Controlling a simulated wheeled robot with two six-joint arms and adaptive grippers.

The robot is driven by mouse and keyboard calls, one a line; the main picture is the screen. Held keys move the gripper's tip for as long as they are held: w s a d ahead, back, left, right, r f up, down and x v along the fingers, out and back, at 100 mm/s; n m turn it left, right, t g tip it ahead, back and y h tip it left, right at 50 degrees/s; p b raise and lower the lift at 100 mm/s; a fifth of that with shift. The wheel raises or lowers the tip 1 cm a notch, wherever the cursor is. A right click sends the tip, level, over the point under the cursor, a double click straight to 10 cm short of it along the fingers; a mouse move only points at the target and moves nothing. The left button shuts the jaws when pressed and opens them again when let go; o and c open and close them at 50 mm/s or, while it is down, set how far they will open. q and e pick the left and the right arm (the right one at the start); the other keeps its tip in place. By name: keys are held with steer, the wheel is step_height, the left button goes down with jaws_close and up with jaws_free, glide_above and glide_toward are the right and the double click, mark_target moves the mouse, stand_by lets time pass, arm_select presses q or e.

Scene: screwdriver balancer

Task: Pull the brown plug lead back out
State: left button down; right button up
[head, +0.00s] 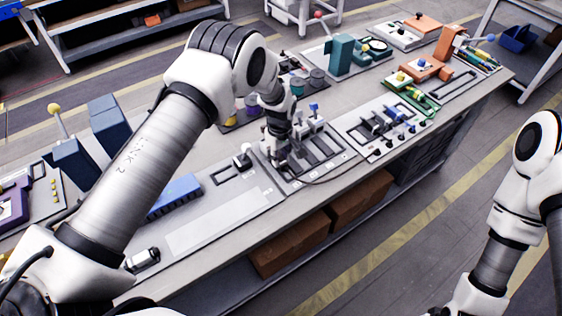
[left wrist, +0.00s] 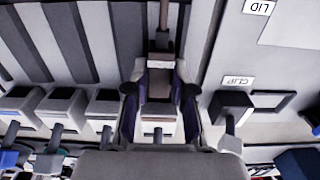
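In the left wrist view, a brown plug (left wrist: 159,88) sits between the two fingers of my left gripper (left wrist: 160,74). The pads appear to press on both its sides. A thin dark lead (head: 330,178) curves over the panel's front edge. My right arm shows at the right, but its gripper is out of the picture.
Several grey plug blocks (left wrist: 63,108) stand in a row beside my fingers. A black clip piece (left wrist: 232,104) is close on the other side, by a CLIP label. A blue block (head: 174,196) lies to the left. A connector panel (head: 391,121) lies to the right.

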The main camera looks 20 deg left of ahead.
arm_select(q)
steer(key=shift+s+d, duration=0.1)
steer(key=shift+s, duration=0.1)
steer(key=shift+s+d+p, duration=0.5)
steer(key=shift+s+d, duration=0.25)
steer(key=shift+d, duration=0.25)
steer(key=c, duration=1)
jaws_free()
steer(key=shift+o, duration=0.2)
steer(key=shift+f, duration=0.1)
step_height(320, 180, up, 7)
steer(key=p, duration=0.4)
